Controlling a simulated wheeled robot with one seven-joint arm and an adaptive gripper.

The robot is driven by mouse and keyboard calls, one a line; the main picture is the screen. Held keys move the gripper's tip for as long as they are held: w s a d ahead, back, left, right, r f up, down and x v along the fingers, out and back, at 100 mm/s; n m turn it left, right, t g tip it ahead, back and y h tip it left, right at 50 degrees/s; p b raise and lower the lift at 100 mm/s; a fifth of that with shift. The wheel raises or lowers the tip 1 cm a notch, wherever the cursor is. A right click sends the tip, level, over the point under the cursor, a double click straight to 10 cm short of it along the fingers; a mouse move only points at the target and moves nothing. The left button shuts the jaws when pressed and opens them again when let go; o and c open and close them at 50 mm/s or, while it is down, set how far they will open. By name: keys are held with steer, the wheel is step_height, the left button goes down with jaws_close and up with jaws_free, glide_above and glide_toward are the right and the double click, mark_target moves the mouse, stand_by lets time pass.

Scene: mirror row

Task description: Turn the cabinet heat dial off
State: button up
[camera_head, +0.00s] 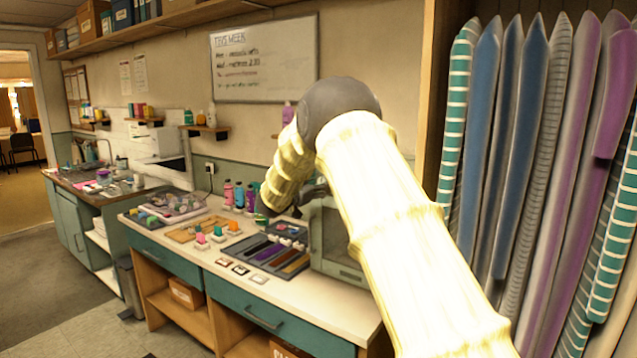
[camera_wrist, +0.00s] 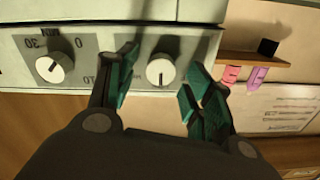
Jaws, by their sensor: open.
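The cabinet (camera_head: 335,240) is a pale grey box at the right end of the counter, partly behind my arm. In the wrist view, upside down, its panel (camera_wrist: 110,48) carries two round white dials. The left dial (camera_wrist: 54,67) has MIN, 0 and 30 marks. The right dial (camera_wrist: 161,70) has no readable name; it is likely the heat dial. Its dark pointer line points down in the picture. My gripper (camera_wrist: 160,75) is open, with its green-padded fingers on either side of the right dial. I cannot tell whether they touch it. The dials are hidden in the head view.
The counter (camera_head: 225,290) holds a dark tray (camera_head: 268,252) of strips, a wooden board (camera_head: 192,230) and bottles (camera_head: 239,194). A small shelf (camera_wrist: 252,59) shows beside the cabinet in the wrist view.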

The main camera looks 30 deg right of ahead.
steer(key=shift+w+d, duration=0.15)
steer(key=shift+d, duration=0.05)
steer(key=c, duration=1)
